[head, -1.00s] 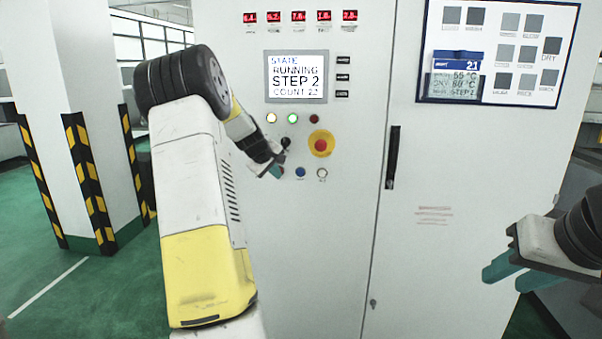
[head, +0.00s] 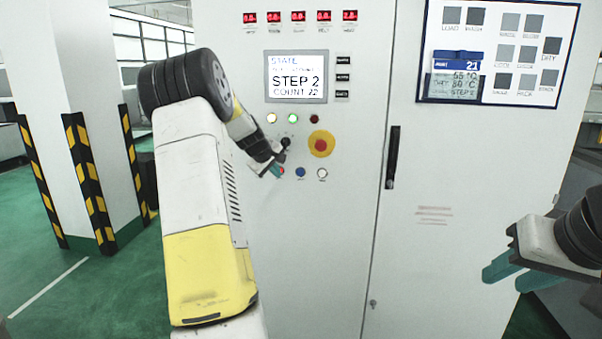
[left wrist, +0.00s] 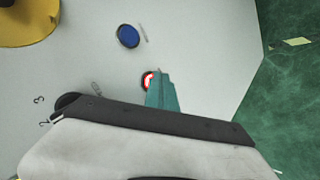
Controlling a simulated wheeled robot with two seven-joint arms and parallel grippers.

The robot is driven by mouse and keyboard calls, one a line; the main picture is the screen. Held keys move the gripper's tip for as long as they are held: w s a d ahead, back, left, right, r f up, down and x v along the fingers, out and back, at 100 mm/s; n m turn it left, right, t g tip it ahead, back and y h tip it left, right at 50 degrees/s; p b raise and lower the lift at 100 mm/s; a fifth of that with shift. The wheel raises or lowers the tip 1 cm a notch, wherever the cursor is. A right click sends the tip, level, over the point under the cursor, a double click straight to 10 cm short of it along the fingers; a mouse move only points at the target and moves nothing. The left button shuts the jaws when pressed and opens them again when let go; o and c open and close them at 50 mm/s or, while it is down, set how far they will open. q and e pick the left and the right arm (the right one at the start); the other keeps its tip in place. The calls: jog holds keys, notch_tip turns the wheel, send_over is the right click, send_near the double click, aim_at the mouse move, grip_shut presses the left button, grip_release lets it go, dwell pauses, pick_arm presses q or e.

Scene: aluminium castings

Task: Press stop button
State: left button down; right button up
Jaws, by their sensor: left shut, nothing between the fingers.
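The red stop button (left wrist: 147,80) shows in the left wrist view with a bright lit part, partly covered by my left gripper's teal fingertips (left wrist: 158,76). In the head view a bit of the red button (head: 281,171) shows beside the fingertips of my left gripper (head: 274,170). The left gripper is shut and empty, at the button; whether it touches it I cannot tell. The state display (head: 296,77) reads STEP 2, COUNT 22; its second line is too faint to read. My right gripper (head: 508,273) is open and empty at the right edge.
A blue button (head: 300,172) and a white button (head: 322,173) sit right of the red one. A black selector knob (head: 286,142) and a yellow-ringed emergency stop (head: 320,145) sit above. A black door handle (head: 392,158) is further right on the cabinet.

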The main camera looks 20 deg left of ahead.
dwell(0.4)
pick_arm(q)
jog(key=shift+s+d, duration=0.2)
jog(key=shift+s, duration=0.55)
jog(key=shift+s+d, duration=0.2)
jog(key=shift+s, duration=0.6)
jog(key=shift+s+d, duration=0.2)
jog(key=shift+s, duration=0.65)
jog(key=shift+s+d, duration=0.2)
jog(key=shift+s, duration=0.6)
